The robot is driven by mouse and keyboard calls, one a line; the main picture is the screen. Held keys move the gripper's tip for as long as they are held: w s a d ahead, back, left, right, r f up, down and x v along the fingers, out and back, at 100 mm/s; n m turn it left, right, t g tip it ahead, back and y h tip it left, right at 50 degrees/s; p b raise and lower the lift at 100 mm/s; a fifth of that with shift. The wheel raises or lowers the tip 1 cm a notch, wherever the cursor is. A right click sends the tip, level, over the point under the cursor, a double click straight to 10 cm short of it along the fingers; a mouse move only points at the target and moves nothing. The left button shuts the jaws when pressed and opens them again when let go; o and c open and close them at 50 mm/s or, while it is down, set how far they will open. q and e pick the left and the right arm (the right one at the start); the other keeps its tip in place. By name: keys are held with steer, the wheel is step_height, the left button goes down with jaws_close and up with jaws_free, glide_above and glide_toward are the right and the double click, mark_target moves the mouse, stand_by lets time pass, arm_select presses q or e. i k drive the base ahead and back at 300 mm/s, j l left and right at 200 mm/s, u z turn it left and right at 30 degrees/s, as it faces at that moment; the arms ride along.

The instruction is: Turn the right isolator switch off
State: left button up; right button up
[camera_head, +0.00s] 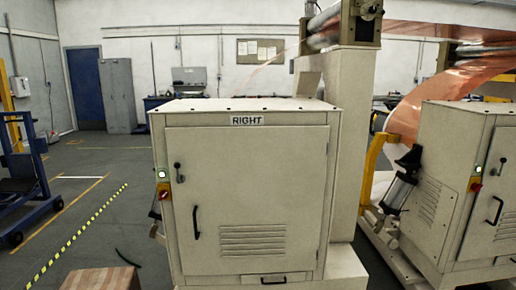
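A cream cabinet (270,188) labelled RIGHT (247,120) stands in the centre. On its left edge is a small red and yellow isolator switch (163,191), seen at an angle. I cannot tell the position of its knob. A round pale-green light (162,173) glows just above the switch. The cabinet door is shut, with a black latch (178,172) and a black pull handle (196,222) near its left side. Neither of my grippers is in view.
A second cream cabinet (445,175) at the right has its own red and yellow switch (475,186) and lit lamp (478,169). Copper foil (425,98) hangs behind it. A blue cart (30,190) stands left. A brown box (102,280) is low in front. Floor left of the cabinet is mostly clear.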

mark_target(163, 195)
steer(key=i+j, duration=0.2)
steer(key=j, duration=0.15)
steer(key=i+j, duration=0.2)
steer(key=j, duration=0.15)
steer(key=i+j, duration=0.4)
steer(key=j, duration=0.25)
steer(key=z, duration=0.05)
